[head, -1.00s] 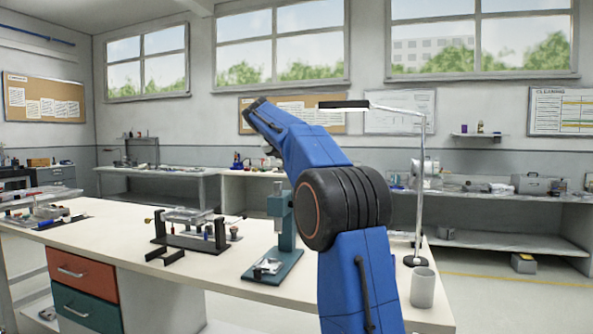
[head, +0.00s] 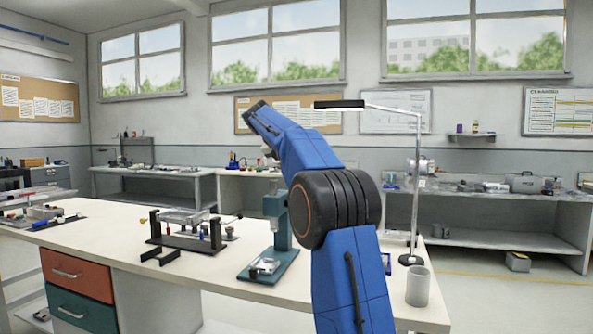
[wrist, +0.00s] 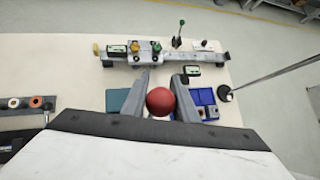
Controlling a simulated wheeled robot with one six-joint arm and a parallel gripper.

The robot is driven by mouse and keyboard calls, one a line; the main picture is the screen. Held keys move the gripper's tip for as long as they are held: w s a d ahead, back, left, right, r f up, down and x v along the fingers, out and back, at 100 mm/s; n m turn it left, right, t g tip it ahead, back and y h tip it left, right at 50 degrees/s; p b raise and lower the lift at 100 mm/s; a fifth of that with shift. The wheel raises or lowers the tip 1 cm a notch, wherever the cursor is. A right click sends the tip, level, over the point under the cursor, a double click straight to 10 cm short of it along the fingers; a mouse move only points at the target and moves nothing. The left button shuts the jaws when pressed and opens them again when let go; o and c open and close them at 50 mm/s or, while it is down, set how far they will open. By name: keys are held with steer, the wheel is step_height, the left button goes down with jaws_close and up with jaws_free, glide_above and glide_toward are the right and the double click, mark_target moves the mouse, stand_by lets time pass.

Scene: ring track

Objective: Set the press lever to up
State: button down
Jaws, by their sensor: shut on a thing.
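The press (head: 278,210) is a teal-green column on a flat base, standing on the white bench just left of my blue arm in the head view. My gripper (wrist: 163,84) shows in the wrist view with a finger on each side of a red ball knob (wrist: 160,101), and is shut on it. The knob looks like the end of the press lever. The lever's shaft is hidden, so its angle cannot be told. A teal base (wrist: 117,100) shows left of the fingers in the wrist view. In the head view my arm hides the knob.
A dark fixture (head: 188,240) stands left of the press. A rail with several knobs (wrist: 170,57) lies beyond my fingers in the wrist view. A blue tray (wrist: 204,97) is right of them. A lamp (head: 415,190) and a grey cup (head: 418,287) stand right of my arm.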

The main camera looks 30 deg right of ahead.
steer(key=c, duration=1.4)
jaws_free()
steer(key=shift+w+f, duration=0.15)
steer(key=shift+f, duration=0.2)
steer(key=shift+c, duration=0.2)
steer(key=v, duration=1.7)
steer(key=shift+r, duration=0.3)
steer(key=shift+a, duration=0.1)
steer(key=s+a+f+m+y, duration=0.3)
steer(key=s+a+f+m, duration=0.3)
steer(key=s+f, duration=0.9)
steer(key=s+a+f+m+t+y, duration=0.1)
steer(key=s+a+f+m+y, duration=0.2)
steer(key=s+a+f+m, duration=0.4)
steer(key=s+a+f+m+t+y, duration=0.1)
steer(key=s+a+f+m, duration=0.5)
steer(key=s+f, duration=1.7)
step_height(320, 180, down, 4)
steer(key=m+y, duration=0.1)
steer(key=m, duration=0.3)
steer(key=shift+s+a+r+m+y, duration=0.2)
steer(key=shift+m+y, duration=0.1)
steer(key=shift+y, duration=0.1)
